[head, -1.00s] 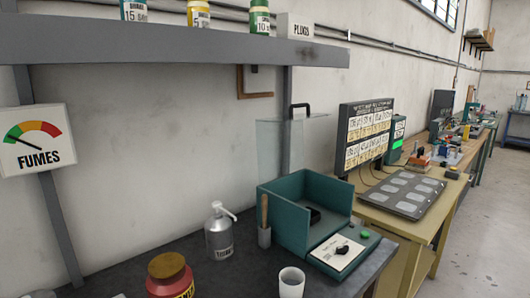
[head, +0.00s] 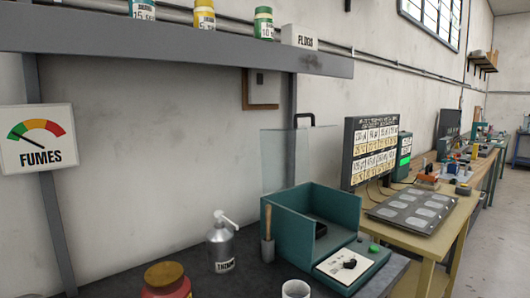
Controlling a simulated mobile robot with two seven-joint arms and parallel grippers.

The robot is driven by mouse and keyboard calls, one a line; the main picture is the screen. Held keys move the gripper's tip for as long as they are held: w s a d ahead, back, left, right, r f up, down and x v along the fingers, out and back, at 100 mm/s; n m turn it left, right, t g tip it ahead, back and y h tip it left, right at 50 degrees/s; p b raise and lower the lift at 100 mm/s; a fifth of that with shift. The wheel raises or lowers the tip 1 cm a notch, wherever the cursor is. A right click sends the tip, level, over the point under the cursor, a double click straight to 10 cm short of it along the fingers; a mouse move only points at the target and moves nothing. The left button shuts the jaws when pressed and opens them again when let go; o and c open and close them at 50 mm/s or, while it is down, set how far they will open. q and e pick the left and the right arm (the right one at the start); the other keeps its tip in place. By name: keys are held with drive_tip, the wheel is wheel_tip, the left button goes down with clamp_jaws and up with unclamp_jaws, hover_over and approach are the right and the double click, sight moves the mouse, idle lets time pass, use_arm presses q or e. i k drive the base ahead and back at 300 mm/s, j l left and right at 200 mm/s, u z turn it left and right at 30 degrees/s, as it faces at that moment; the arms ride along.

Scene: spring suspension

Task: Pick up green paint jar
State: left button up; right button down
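The green paint jar (head: 264,23) stands upright on the grey wall shelf (head: 180,48) near the top of the head view. It has a green lid and a pale label that reads 10 with a cut-off unit. A yellow jar (head: 204,15) and a teal jar (head: 142,9) with a 15 label stand to its left on the same shelf. The white PLUGS box (head: 299,36) stands just to its right. Neither of my grippers shows in the head view.
On the dark bench below stand a thinner can (head: 221,248), a red jar (head: 166,282), a white cup (head: 295,290) and a teal open box (head: 338,222) with a clear panel (head: 287,162). A FUMES gauge (head: 37,138) hangs at left.

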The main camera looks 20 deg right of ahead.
sight(263, 20)
drive_tip(key=i+l, duration=0.1)
drive_tip(key=l, duration=0.3)
drive_tip(key=i+l, duration=0.1)
drive_tip(key=l, duration=0.3)
drive_tip(key=i+l+u, duration=0.1)
drive_tip(key=l, duration=0.35)
drive_tip(key=i+l, duration=0.1)
drive_tip(key=l, duration=0.3)
